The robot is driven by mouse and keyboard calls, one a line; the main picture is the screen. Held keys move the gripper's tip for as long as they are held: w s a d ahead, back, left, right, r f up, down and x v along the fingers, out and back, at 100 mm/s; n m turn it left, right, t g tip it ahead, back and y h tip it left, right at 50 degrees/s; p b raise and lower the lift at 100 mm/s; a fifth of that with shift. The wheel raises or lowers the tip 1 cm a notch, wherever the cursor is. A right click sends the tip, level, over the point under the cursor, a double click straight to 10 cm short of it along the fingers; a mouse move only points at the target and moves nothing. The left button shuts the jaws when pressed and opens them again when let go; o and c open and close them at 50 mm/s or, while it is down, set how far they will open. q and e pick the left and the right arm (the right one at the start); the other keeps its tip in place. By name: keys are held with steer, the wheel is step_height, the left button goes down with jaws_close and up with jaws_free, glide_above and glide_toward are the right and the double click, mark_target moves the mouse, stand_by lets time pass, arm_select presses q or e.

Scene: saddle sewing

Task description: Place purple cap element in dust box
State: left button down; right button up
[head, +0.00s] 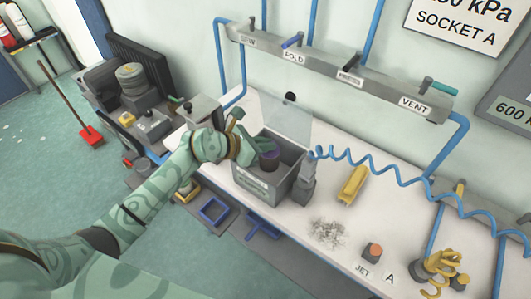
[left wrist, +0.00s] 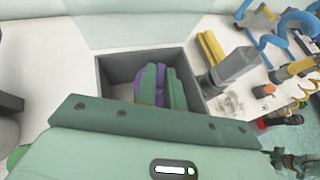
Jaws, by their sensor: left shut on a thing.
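The purple cap element (head: 269,158) is a dark cylinder with a purple top. It is in the opening of the grey dust box (head: 262,190), which stands on the white bench with its clear lid up. My left gripper (head: 252,150) reaches over the box's left wall and is shut on the cap. In the left wrist view the purple cap (left wrist: 160,84) shows between the green fingers, inside the outline of the box (left wrist: 103,75). I cannot tell whether the cap touches the box floor.
A grey post (head: 304,186) stands against the box's right side. A yellow block (head: 352,185), a pile of grey shavings (head: 327,232) and an orange-topped piece (head: 373,251) lie to the right. A blue coiled hose (head: 390,170) hangs across the bench.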

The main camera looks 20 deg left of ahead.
mark_target(265, 154)
arm_select(q)
steer(key=shift+f, duration=1.5)
steer(key=shift+f, duration=0.1)
steer(key=shift+f+b, duration=0.55)
steer(key=c, duration=1.5)
jaws_free()
steer(key=shift+r, duration=0.35)
steer(key=p+v, duration=0.2)
steer(key=v, duration=1)
steer(key=shift+r, duration=0.3)
